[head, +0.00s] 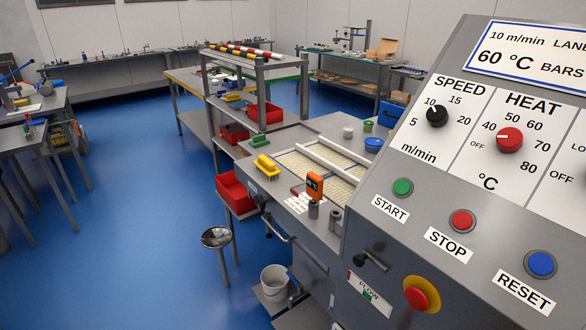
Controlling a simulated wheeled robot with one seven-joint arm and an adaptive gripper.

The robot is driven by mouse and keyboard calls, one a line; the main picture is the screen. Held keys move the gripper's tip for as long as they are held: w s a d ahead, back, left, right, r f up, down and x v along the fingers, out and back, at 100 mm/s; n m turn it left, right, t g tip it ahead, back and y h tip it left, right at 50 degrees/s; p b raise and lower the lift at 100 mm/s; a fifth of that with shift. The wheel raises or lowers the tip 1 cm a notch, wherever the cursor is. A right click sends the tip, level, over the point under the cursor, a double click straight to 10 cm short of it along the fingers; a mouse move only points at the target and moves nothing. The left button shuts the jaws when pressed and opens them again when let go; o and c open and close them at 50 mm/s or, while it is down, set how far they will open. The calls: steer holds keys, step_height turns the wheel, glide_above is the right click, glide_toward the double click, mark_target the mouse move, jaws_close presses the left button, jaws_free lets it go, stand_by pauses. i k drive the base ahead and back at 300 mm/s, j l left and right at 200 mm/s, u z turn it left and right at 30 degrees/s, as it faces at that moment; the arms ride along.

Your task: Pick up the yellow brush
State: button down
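A green block (260,141) lies behind the brush, and an orange handheld meter (315,186) stands to its right. A red bin (236,194) sits below the table edge. A control panel (475,150) fills the right. Blue floor (130,240) is open at left.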

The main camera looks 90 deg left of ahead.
mark_target(265, 166)
steer(key=u, duration=3.2)
